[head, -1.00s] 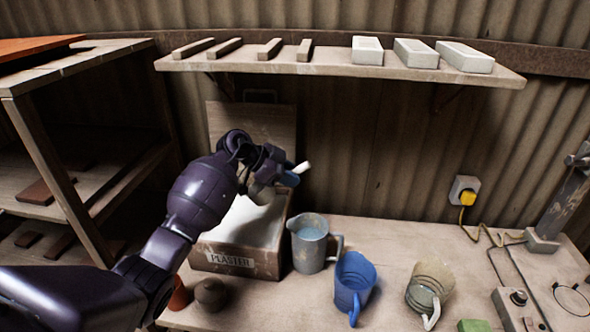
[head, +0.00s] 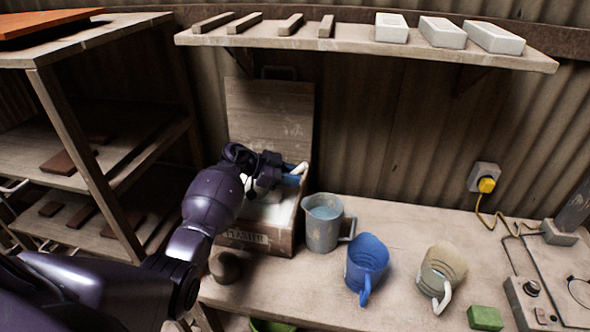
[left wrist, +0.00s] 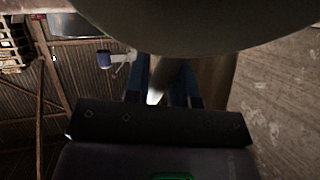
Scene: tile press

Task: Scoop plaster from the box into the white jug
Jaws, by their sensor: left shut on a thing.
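The wooden plaster box (head: 283,240) stands on the bench with its lid raised against the wall; white plaster (head: 276,214) shows inside. My left gripper (head: 291,178) is over the box, shut on the scoop, whose pale handle (head: 301,167) sticks out past the blue fingers. The scoop's bowl is hidden by the gripper in the head view. In the left wrist view, the handle (left wrist: 156,92) lies between the fingers, and a large rounded grey shape, apparently the bowl, fills the top. The whitish jug (head: 443,262) stands upright at the right. My right gripper is out of view.
A grey jug (head: 322,233) stands just right of the box, with a blue jug (head: 367,254) between it and the whitish jug. A shelf (head: 365,42) with bars and blocks hangs above. A green block (head: 485,318) and a control box (head: 532,302) are at the right.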

